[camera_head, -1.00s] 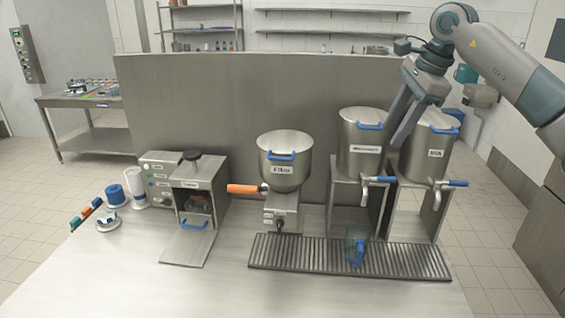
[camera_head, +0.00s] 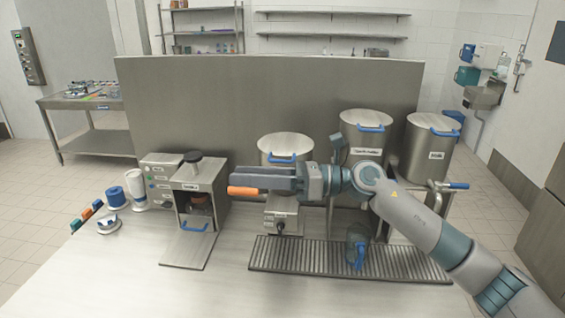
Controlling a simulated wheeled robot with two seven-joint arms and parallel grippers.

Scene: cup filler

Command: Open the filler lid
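The filler (camera_head: 300,160) is a steel pot on a stand in the middle, with an orange lever (camera_head: 243,191) pointing left. Its round lid (camera_head: 286,142) lies flat on top, with a blue handle (camera_head: 282,158) at the front edge. My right gripper (camera_head: 236,176) reaches across the front of the filler from the right, its fingers pointing left. The fingers hide the label and lower pot, and their tips are just above the orange lever. I cannot tell whether they are apart or touch the lever. My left gripper is out of view.
Two lidded steel pots (camera_head: 366,132) (camera_head: 433,145) with taps stand to the right. A clear jug (camera_head: 357,240) with a blue handle stands on the drip grate (camera_head: 300,258). A steel box machine (camera_head: 200,180) is at left. The front counter is clear.

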